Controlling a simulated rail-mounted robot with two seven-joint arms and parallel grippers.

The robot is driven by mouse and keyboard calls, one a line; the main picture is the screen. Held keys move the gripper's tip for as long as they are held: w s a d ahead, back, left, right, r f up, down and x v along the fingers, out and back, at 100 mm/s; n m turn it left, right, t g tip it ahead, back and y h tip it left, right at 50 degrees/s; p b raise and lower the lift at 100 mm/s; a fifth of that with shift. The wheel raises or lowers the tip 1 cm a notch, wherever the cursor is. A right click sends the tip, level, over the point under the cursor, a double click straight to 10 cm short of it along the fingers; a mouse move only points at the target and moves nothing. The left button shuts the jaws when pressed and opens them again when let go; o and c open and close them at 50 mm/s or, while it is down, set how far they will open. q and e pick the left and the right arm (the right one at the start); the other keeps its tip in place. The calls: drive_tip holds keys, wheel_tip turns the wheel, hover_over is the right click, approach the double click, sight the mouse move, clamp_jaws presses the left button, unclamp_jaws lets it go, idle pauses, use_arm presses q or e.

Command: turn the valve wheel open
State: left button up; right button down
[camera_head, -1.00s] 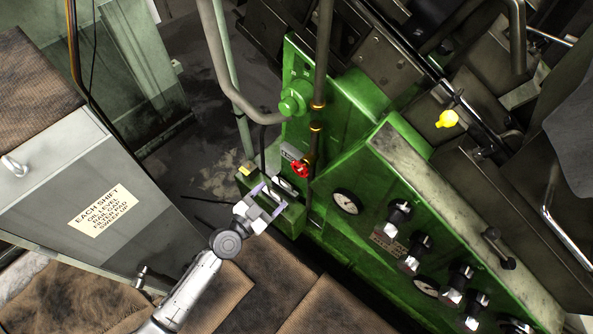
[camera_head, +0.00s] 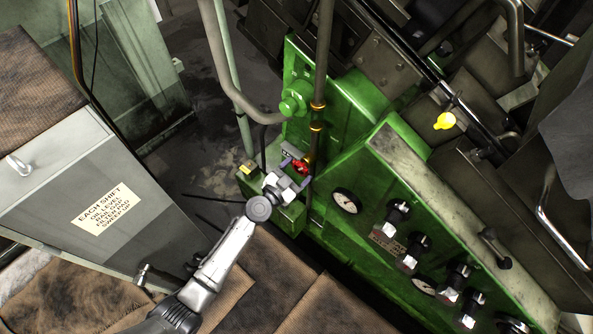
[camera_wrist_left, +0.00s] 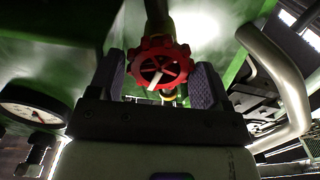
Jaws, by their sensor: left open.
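The red valve wheel (camera_head: 299,167) sits on a pipe at the green machine, partly hidden by my left gripper in the head view. In the left wrist view the spoked red wheel (camera_wrist_left: 160,66) faces the camera, with a pale stub at its middle. My left gripper (camera_head: 295,171) is open at the wheel. Its two grey-purple fingers (camera_wrist_left: 160,82) stand one on each side of the wheel in the left wrist view. I cannot tell whether they touch the rim. My right gripper is not in view.
The green machine (camera_head: 340,235) carries a pressure gauge (camera_head: 346,201) and several black knobs right of the wheel. A thick grey pipe (camera_head: 228,75) bends in from the upper left. A grey cabinet (camera_head: 60,170) with a label stands at left.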

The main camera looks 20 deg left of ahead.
use_arm(q)
drive_tip(key=shift+c, duration=0.2)
drive_tip(key=c, duration=0.6)
